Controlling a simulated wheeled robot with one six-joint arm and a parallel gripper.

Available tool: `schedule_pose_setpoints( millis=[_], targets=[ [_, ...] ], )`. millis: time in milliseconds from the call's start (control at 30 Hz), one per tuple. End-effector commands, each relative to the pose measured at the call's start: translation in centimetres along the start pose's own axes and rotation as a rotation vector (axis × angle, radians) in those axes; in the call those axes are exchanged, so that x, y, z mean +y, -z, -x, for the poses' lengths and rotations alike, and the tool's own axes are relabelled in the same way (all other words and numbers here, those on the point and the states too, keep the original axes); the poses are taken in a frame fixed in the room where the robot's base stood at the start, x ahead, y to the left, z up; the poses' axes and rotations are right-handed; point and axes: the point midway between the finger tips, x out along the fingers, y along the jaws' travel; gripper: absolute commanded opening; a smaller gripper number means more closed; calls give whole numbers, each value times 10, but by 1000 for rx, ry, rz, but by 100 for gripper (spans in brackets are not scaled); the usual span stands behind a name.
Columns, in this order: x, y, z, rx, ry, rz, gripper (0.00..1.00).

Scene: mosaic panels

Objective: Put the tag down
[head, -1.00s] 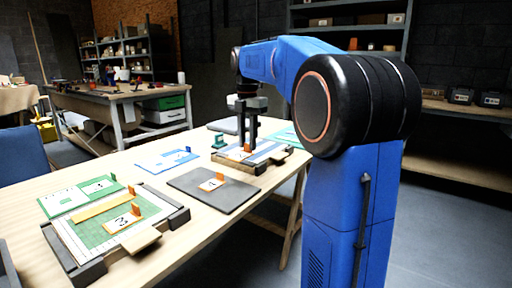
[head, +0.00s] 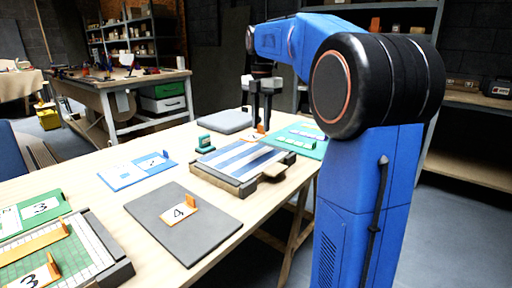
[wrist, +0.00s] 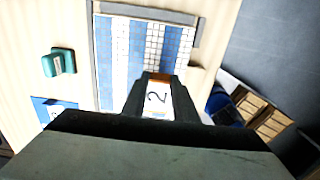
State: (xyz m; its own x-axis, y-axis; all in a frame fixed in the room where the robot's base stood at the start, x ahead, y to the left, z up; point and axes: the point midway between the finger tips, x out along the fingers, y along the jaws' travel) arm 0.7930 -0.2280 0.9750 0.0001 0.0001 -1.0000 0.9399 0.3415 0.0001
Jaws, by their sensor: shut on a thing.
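My gripper (head: 260,122) is shut on a white tag with an orange grip (head: 258,132). In the wrist view the tag (wrist: 157,100) shows the number 2 between the dark fingers. In the head view it is by the far side of a framed panel with blue and white stripes (head: 238,160). The panel (wrist: 115,50) also shows in the wrist view, beyond the fingertips. I cannot tell whether the tag touches anything below it.
A grey mat (head: 160,220) bears a tag marked 4 (head: 178,212). A green-grid panel (head: 85,245) with a tag lies at front left. A blue card (head: 120,177), a small green object (head: 205,143), a grey slab (head: 225,121) and a green board (head: 312,148) lie around the striped panel.

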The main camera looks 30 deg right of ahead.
Motion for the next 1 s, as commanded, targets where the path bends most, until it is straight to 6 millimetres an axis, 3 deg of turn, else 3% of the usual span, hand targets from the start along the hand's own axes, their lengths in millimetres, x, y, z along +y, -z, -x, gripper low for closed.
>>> schedule_pose_setpoints(
  millis=[200, 433, 700, 1000],
  targets=[
    [-1, 0, -32, 1, 1, 0, 6],
    [0, 0, -46, 1, 1, 0, 6],
    [0, 0, -79, 1, 1, 0, 6],
    [0, 0, -81, 0, 0, 0, 6]
  ],
)
